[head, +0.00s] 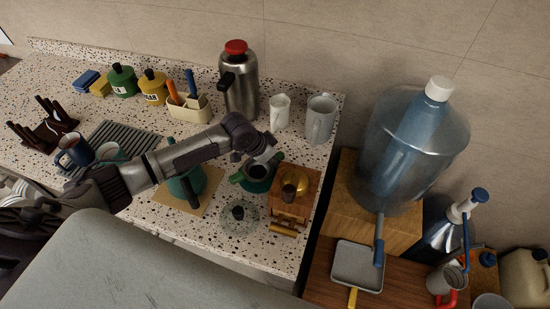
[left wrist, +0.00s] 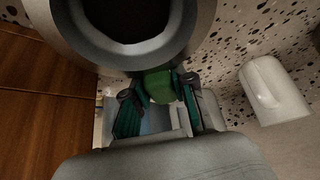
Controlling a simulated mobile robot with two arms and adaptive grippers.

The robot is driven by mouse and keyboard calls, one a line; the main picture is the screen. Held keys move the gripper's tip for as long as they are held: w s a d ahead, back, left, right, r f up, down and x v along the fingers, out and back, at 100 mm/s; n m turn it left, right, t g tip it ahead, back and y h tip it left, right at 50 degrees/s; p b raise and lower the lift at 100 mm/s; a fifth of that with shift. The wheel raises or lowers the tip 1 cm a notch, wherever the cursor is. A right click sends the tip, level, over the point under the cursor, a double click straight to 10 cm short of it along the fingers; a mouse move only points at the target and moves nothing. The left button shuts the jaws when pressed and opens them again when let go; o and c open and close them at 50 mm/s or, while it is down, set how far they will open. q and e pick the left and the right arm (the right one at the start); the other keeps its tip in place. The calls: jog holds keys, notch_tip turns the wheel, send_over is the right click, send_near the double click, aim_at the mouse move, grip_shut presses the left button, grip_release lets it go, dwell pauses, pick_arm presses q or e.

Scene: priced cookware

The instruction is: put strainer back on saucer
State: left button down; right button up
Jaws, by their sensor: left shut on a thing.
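A green round pot (head: 255,186) with a dark opening and green handles stands on the speckled counter beside the wooden grinder. My left gripper (head: 272,157) reaches over its far right side. In the left wrist view, my left gripper (left wrist: 160,108) is shut on a short green handle (left wrist: 159,84) below a pale round rim (left wrist: 126,57) around a dark opening. A clear glass disc (head: 230,226) with a dark knob lies in front of the pot. I cannot make out a separate strainer or say which dish is its saucer. My right gripper is out of view.
The wooden grinder (head: 292,207) stands close on the right near the counter edge. A steel flask (head: 240,90), a white jug (head: 280,112) and a grey pitcher (head: 320,119) stand behind. A teal kettle (head: 181,187) sits on a tan mat (head: 207,200) to the left.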

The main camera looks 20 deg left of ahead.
aim_at(258, 168)
pick_arm(q)
jog(key=shift+s+f, duration=0.1)
jog(key=shift+f, duration=0.35)
dwell(0.6)
jog(key=c, duration=0.9)
grip_release()
jog(key=shift+o, duration=0.3)
jog(key=shift+o, duration=1.4)
jog(key=v, duration=1.2)
